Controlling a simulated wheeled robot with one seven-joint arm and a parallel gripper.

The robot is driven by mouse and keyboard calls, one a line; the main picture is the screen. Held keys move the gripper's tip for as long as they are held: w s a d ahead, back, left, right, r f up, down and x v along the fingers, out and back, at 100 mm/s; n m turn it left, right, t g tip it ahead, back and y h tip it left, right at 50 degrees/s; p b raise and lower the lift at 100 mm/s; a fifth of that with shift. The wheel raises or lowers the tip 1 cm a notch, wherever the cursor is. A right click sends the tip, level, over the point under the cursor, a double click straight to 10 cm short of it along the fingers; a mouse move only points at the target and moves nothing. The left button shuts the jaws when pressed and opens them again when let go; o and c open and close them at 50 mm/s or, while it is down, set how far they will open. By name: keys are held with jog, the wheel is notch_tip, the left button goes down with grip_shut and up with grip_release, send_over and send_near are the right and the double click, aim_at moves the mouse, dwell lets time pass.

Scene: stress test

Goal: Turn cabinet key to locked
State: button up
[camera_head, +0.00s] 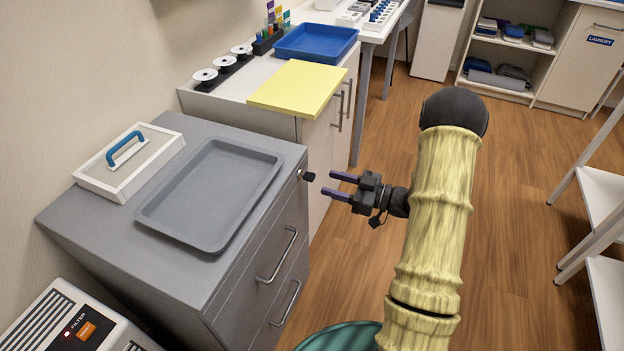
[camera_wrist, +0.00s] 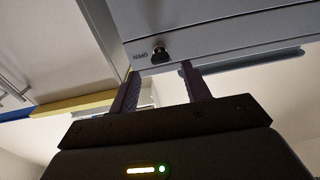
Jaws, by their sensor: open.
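The grey cabinet (camera_head: 262,262) stands at the left in the head view, with drawers and bar handles on its front. Its key (camera_head: 308,176) is a small black piece on a silver lock near the top right corner of that front. In the wrist view the black key (camera_wrist: 160,54) shows on the grey panel, beside the printed word OPEN. My gripper (camera_head: 337,185) is open and empty, its two dark purple fingers pointing at the key from a short distance. In the wrist view the key lies beyond the fingertips (camera_wrist: 160,76), roughly between them, and looks untouched.
A grey tray (camera_head: 212,195) and a white box with a blue handle (camera_head: 160,160) rest on the cabinet top. A yellow board (camera_head: 297,86) overhangs the white counter behind. A filter unit (camera_head: 66,318) stands front left.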

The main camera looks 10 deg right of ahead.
aim_at(312, 176)
jog(key=x, duration=0.6)
jog(key=shift+w+a+b, duration=0.25)
jog(key=shift+b, duration=0.1)
jog(key=shift+c, duration=0.2)
jog(key=c, duration=0.9)
jog(key=shift+c, duration=0.2)
